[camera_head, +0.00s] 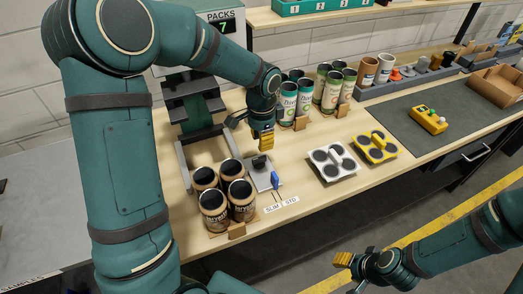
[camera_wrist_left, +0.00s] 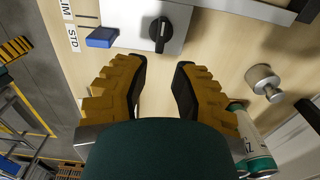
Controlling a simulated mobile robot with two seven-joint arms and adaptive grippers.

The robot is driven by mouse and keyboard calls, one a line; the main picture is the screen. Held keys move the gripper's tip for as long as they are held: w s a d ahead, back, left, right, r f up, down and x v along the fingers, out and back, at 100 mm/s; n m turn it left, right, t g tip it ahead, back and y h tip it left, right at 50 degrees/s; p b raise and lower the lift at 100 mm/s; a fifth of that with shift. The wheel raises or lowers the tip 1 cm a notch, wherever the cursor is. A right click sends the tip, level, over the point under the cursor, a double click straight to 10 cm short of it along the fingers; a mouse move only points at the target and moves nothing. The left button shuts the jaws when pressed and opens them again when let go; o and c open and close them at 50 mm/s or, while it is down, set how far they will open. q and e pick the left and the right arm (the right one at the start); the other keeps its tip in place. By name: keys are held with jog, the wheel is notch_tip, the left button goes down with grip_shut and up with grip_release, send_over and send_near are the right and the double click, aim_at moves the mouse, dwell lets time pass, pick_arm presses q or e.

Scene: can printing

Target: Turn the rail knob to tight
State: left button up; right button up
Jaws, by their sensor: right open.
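The black knob (camera_head: 260,161) sits on a light grey plate (camera_head: 268,183) on the bench. The left wrist view also shows the knob (camera_wrist_left: 160,33), with a pale mark line on it. A blue lever (camera_head: 275,181) is at the plate's edge near the SLIM and STD labels (camera_head: 281,205); it also shows in the left wrist view (camera_wrist_left: 102,38). My left gripper (camera_head: 265,142) hangs just above and behind the knob, apart from it. Its fingers (camera_wrist_left: 160,85) are spread with nothing between them. My right gripper (camera_head: 345,262) is open, low at the right, off the bench's front.
Several dark cans (camera_head: 214,206) stand left of the plate. Green-and-white cans (camera_head: 299,98) stand behind my left gripper. White (camera_head: 331,177) and yellow (camera_head: 389,151) four-ring carriers lie to the right. In the left wrist view a metal post (camera_wrist_left: 262,79) stands near the right finger.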

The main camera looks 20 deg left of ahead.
pick_arm(q)
jog(key=shift+r, duration=1.85)
